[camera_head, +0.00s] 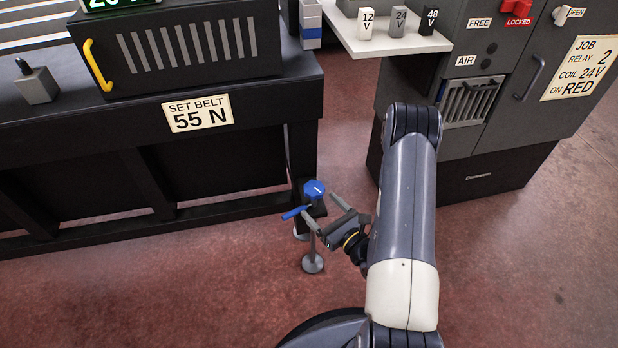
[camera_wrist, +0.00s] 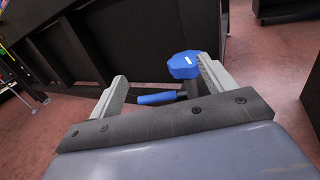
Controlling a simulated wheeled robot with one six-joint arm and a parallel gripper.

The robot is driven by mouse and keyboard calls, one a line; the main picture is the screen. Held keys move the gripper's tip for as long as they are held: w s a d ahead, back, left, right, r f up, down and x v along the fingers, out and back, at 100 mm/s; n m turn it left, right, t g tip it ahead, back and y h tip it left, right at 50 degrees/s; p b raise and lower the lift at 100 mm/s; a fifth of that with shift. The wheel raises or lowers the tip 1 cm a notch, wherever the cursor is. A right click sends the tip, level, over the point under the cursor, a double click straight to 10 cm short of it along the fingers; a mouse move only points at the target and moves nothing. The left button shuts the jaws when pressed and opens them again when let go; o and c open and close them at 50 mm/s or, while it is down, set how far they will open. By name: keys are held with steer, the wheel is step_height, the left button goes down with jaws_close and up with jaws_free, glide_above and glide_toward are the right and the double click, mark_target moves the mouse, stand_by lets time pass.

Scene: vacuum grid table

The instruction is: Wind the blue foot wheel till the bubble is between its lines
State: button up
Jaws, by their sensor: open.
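The blue foot wheel (camera_head: 314,190) is a faceted blue knob with a pale mark on top, low at the right front leg of the dark bench. A blue handle (camera_head: 295,212) sticks out to its left. In the wrist view the wheel (camera_wrist: 184,65) is beyond the right finger and the handle (camera_wrist: 157,98) lies between the fingers. My gripper (camera_head: 321,214) is open beside the wheel, its fingers pointing toward the handle; it also shows in the wrist view (camera_wrist: 163,80). I cannot tell whether a finger touches the handle. No bubble or lines can be made out.
The dark bench (camera_head: 220,205) carries a plate reading SET BELT 55 N (camera_head: 198,113). A round grey foot (camera_head: 313,263) stands on the floor below the wheel. A grey cabinet (camera_head: 470,130) stands to the right. The red floor (camera_head: 180,290) in front is clear.

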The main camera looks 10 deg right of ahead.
mark_target(309, 181)
steer(key=shift+w+d+f+m+t+h, duration=0.15)
steer(key=shift+w+d+f+m+h, duration=0.1)
steer(key=shift+d+f+m+h, duration=0.25)
steer(key=shift+w+d+f+m+t+h, duration=0.15)
steer(key=shift+w+d+f+m+h, duration=0.15)
steer(key=shift+d+f+h, duration=0.35)
steer(key=b+x, duration=0.1)
steer(key=x, duration=0.9)
steer(key=shift+w+a+r, duration=0.1)
steer(key=shift+c, duration=0.6)
steer(key=shift+y, duration=0.25)
steer(key=c, duration=0.9)
